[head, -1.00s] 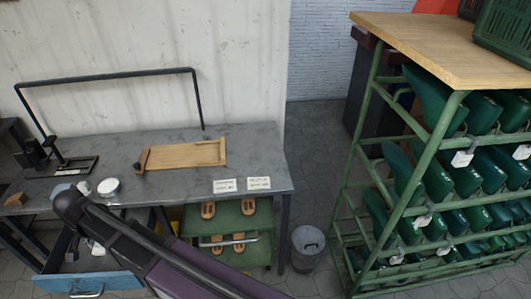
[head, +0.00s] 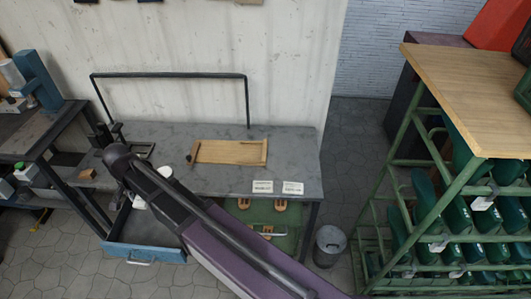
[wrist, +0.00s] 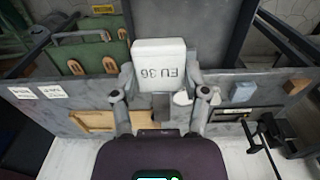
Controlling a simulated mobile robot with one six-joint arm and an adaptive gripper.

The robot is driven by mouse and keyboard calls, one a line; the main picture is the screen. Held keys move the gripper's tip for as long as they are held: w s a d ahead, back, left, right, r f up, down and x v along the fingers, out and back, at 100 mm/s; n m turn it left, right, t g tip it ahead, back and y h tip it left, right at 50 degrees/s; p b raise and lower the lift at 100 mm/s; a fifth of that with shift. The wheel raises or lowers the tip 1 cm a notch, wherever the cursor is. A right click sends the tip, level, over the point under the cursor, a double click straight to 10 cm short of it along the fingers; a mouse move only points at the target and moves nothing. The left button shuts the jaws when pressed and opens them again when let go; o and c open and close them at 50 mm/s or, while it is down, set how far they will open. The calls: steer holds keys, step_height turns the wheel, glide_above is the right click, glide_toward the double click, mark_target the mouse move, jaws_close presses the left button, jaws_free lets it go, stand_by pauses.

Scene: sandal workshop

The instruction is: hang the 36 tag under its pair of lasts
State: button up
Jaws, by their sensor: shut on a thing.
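My gripper (wrist: 160,92) is shut on a white tag (wrist: 160,62) that reads "EU 36", upside down in the wrist view. The tag is held up off the table, between the two fingers. The green lasts (head: 467,225) hang in rows on a green rack (head: 438,190) at the right of the head view. Some rows carry small white tags (head: 482,203), too small to read. Which pair is 36 cannot be told.
The grey bench (head: 305,160) holds a wooden board (head: 230,152) and two white cards (head: 262,186). A blue drawer (head: 145,255) stands open beneath it.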

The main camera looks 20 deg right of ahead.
step_height(320, 180, up, 14)
steer(key=p, duration=1.2)
steer(key=shift+p, duration=0.35)
steer(key=shift+s+f, duration=0.1)
